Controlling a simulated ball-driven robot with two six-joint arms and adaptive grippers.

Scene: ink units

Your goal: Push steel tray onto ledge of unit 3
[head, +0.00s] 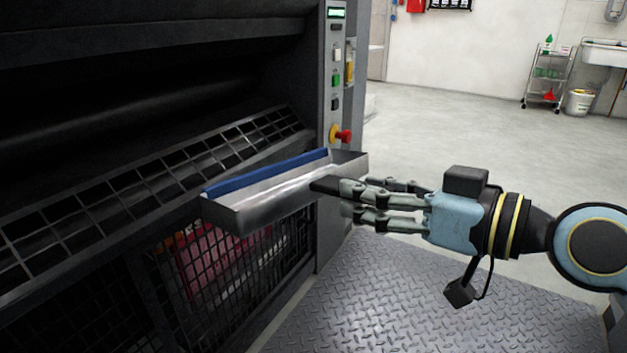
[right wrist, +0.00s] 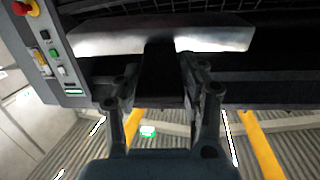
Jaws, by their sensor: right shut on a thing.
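The steel tray (head: 267,206) is a long shallow metal trough with a blue strip along its far side. In the head view it lies at the front edge of the dark unit, beside the grid ledge (head: 150,180). My right gripper (head: 335,188) is shut on a dark handle at the tray's near side. In the right wrist view the tray (right wrist: 215,39) spans the top, and the gripper (right wrist: 160,85) closes on the dark handle. Whether the tray rests on the ledge or is held just in front of it, I cannot tell. My left gripper is not in view.
A control panel (head: 337,80) with buttons and a red emergency knob (head: 344,136) stands just behind the tray's far end. A mesh guard (head: 235,260) is below the ledge. Chequer-plate flooring (head: 400,300) is clear. A trolley (head: 548,75) stands far off.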

